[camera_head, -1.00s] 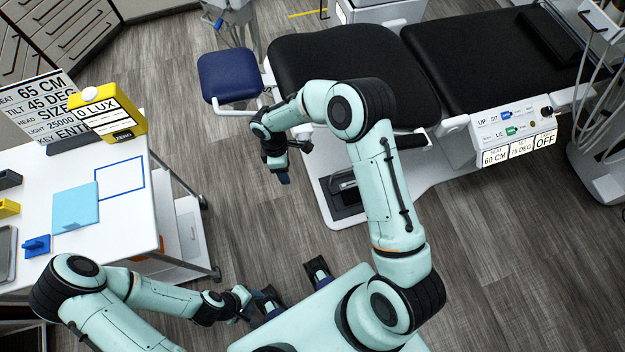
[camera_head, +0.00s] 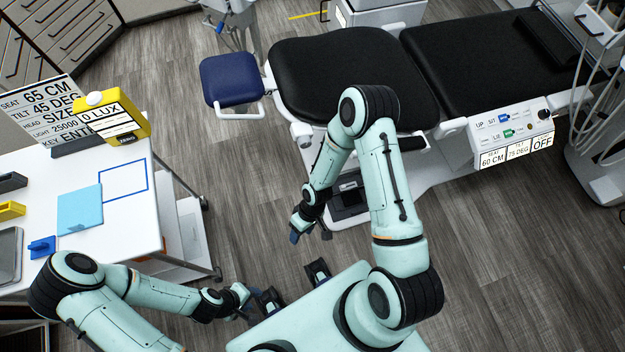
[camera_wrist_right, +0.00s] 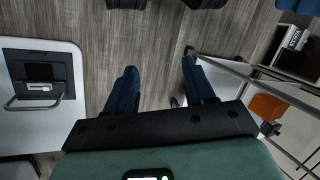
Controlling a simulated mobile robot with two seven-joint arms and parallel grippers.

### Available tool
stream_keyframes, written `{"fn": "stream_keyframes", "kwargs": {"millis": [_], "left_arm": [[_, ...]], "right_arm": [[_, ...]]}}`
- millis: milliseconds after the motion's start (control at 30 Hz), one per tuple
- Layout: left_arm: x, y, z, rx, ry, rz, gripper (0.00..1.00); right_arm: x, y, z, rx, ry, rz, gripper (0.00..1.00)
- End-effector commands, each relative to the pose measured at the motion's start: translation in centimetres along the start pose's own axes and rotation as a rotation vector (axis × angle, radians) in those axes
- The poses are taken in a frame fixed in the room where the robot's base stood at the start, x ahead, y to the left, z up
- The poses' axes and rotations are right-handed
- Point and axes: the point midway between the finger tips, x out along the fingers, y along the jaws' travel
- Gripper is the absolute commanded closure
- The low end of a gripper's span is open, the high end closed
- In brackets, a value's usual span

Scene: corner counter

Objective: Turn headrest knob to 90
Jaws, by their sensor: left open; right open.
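A small dark knob (camera_head: 544,113) sits at the right end of the white control panel (camera_head: 490,140) on the chair's side; its marking is too small to read. Below it, the displays (camera_head: 516,152) read 60 CM, 75 DEG and OFF. Left of the knob are blue and green switches. My right gripper (camera_head: 310,234) is open and empty over the floor, in front of the chair base and well left of the panel. Its two blue fingers (camera_wrist_right: 158,85) are apart in the right wrist view, with floor between them. My left gripper (camera_head: 262,303) is open, low beside my body.
A white cart (camera_head: 120,225) at left carries a sign, a yellow lux meter (camera_head: 110,117) and a light-blue sheet. Hoses hang at far right. Floor before the panel is clear.

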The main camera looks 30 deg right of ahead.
Motion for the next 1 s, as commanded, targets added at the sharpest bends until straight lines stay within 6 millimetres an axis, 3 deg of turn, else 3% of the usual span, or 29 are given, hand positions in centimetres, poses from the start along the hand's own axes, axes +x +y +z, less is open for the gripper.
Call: {"fn": "stream_keyframes", "kwargs": {"millis": [100,300,767,1000], "left_arm": [[-0.3,0.2,-0.1,0.001,0.002,0.001,0.57],[-0.6,0.3,-0.2,0.001,0.003,0.001,0.57],[-0.7,0.3,-0.2,0.001,0.003,0.001,0.57],[-1.1,0.5,-0.3,0.002,0.006,0.002,0.57]], "right_arm": [[0.5,-0.2,2.2,0.132,0.017,-0.007,0.46],[0.9,-0.1,4.5,0.287,0.042,0.0,0.46],[1.0,-0.1,5.4,0.344,0.052,0.006,0.46],[0.8,0.0,8.7,0.532,0.072,0.036,0.46]]}}
